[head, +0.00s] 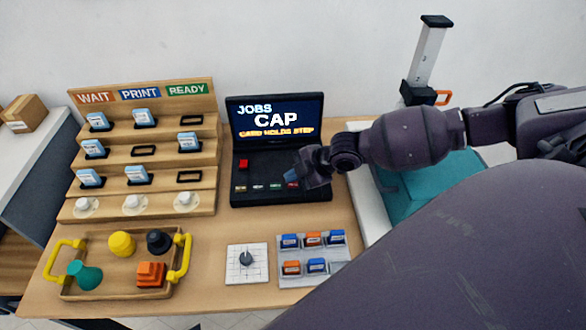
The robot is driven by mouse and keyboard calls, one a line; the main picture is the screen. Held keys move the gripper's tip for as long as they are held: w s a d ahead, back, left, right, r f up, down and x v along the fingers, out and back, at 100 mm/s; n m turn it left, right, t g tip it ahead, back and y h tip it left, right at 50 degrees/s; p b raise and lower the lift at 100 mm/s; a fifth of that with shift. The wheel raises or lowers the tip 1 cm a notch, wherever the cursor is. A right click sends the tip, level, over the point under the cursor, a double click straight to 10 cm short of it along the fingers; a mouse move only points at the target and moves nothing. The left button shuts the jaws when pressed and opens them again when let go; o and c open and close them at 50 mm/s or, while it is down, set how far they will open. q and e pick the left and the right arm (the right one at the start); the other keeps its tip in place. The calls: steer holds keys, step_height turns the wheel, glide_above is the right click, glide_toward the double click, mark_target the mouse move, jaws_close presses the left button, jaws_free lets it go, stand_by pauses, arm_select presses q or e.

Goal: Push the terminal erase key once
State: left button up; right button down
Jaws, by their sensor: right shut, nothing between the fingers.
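The terminal (268,165) is a black, laptop-like unit with a lit screen (277,120) reading "JOBS", "CAP" and "CARD HOLDS STEP". A red key (243,164) is at the left of its deck. A row of several small coloured keys runs along its front edge, among them a green key (275,186). Key labels are too small to read, so I cannot tell which is the erase key. My right gripper (291,175) is shut and empty, over the right part of the deck near the right end of the key row. I cannot tell whether it touches a key. My left gripper is not in view.
A stepped wooden rack (150,172) with cards stands left. In front are a wooden tray (110,293) of coloured shapes, a white dial plate (232,277) and a grey card holder (290,254). A teal box (425,200) is at right, beneath my arm.

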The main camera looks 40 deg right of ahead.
mark_target(293, 186)
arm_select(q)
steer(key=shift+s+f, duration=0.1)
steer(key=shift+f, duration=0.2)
arm_select(e)
steer(key=shift+f, duration=0.45)
arm_select(q)
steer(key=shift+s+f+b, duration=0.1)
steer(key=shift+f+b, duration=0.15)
steer(key=shift+b, duration=0.1)
arm_select(e)
steer(key=shift+f, duration=0.35)
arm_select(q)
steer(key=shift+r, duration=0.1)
arm_select(e)
steer(key=shift+r, duration=0.1)
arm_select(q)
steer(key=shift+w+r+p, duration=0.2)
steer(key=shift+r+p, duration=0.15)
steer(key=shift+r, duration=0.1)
arm_select(e)
steer(key=shift+r, duration=0.7)
steer(key=shift+r, duration=0.1)
steer(key=shift+r+p, duration=1.25)
steer(key=shift+r, duration=1.25)
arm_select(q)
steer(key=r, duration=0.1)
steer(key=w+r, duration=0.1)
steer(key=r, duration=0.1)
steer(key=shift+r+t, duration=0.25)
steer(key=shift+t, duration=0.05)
